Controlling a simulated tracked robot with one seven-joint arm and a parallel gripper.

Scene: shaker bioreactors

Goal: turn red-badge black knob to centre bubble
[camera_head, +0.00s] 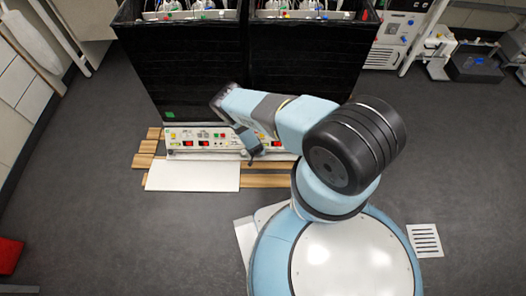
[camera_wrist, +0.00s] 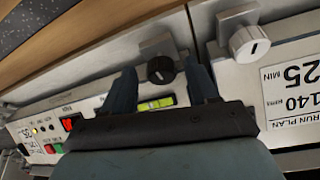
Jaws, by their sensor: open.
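In the wrist view a black knob (camera_wrist: 161,70) with a pale pointer line sits on a grey bracket on the panel's edge. My gripper (camera_wrist: 160,66) is open, with one finger on each side of the knob; whether either finger touches it I cannot tell. A small yellow-green bubble level (camera_wrist: 156,103) lies just below the knob, partly between the fingers; its bubble is too small to place. No red badge shows clearly on this knob. In the head view my gripper (camera_head: 252,150) is at the front control panel (camera_head: 185,154), and the knob is hidden.
A silver-white knob (camera_wrist: 250,43) stands right of the black one, above a run-plan label (camera_wrist: 294,84). A red rocker switch (camera_wrist: 70,123) is on the left. Tall black shakers (camera_head: 185,70) rise behind the panel; a white plate (camera_head: 192,176) lies before it.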

